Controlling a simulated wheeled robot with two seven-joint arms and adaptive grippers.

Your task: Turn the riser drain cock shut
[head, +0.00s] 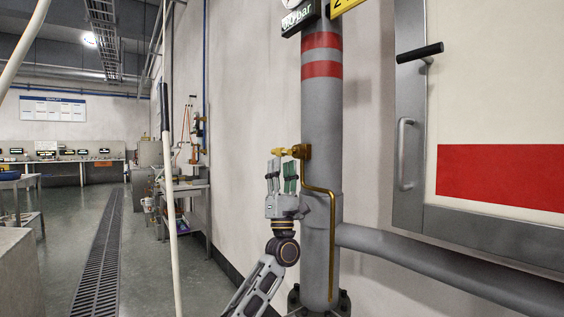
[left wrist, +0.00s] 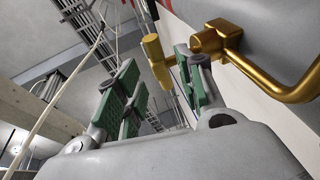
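The grey riser pipe (head: 322,110) stands upright in the head view, with two red bands near its top. The brass drain cock (head: 304,151) sits on its left side. Its yellow handle (head: 286,152) sticks out level to the left. My left gripper (head: 282,166) points up just below the handle, with its green-padded fingers apart and empty. In the left wrist view, the yellow handle (left wrist: 156,62) shows between the two spread fingers (left wrist: 158,82), towards their tips. I cannot tell whether either finger touches it. My right gripper is not in view.
A thin brass drain tube (head: 333,225) runs down the riser beside my left gripper. A grey pipe (head: 430,267) branches off to the right. A white panel door (head: 492,90) with handles is at right.

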